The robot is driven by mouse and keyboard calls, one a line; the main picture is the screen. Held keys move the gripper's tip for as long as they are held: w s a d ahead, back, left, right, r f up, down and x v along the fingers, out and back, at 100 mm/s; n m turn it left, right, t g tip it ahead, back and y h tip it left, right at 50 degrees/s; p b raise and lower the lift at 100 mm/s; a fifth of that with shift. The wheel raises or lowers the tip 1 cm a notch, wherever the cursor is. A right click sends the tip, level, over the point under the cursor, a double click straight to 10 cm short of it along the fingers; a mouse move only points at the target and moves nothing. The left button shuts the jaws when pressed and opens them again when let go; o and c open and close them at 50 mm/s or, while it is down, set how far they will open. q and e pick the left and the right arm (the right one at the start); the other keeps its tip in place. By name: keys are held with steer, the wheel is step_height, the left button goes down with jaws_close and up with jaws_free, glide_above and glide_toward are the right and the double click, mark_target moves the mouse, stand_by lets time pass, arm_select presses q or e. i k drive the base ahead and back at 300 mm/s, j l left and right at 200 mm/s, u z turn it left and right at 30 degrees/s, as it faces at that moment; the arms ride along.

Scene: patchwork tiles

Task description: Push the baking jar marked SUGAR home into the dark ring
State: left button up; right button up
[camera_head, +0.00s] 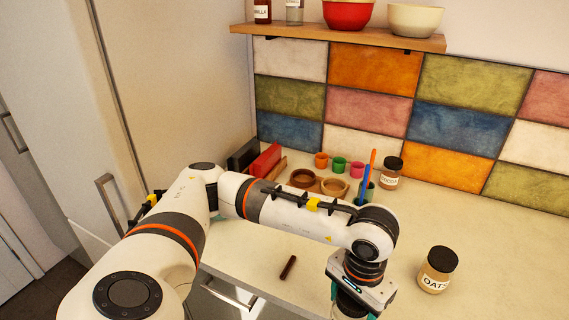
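My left gripper (352,312) points down at the bottom edge of the view. Its teal fingers stand on both sides of a jar (347,307) with a dark lid and appear shut on it. The jar's label is hidden, and its lower part is cut off by the frame. A dark brown ring (303,179) lies on the counter at the back, beside a lighter tan ring (334,187). The gripper is well in front of both rings. No SUGAR label can be read anywhere. My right gripper is not in view.
An OATS jar (437,270) stands at right, and a COCOA jar (390,173) stands near the tiles. A cup with utensils (366,187) is right of the rings. Small coloured pots (339,164) stand behind them. A dark stick (288,267) lies in front. The right counter is mostly clear.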

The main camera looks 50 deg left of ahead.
mark_target(304, 179)
steer(key=i+j, duration=0.1)
steer(key=j, duration=0.3)
steer(key=i+j+z, duration=0.1)
steer(key=j, duration=0.3)
steer(key=i+j+z, duration=0.1)
steer(key=j, duration=0.3)
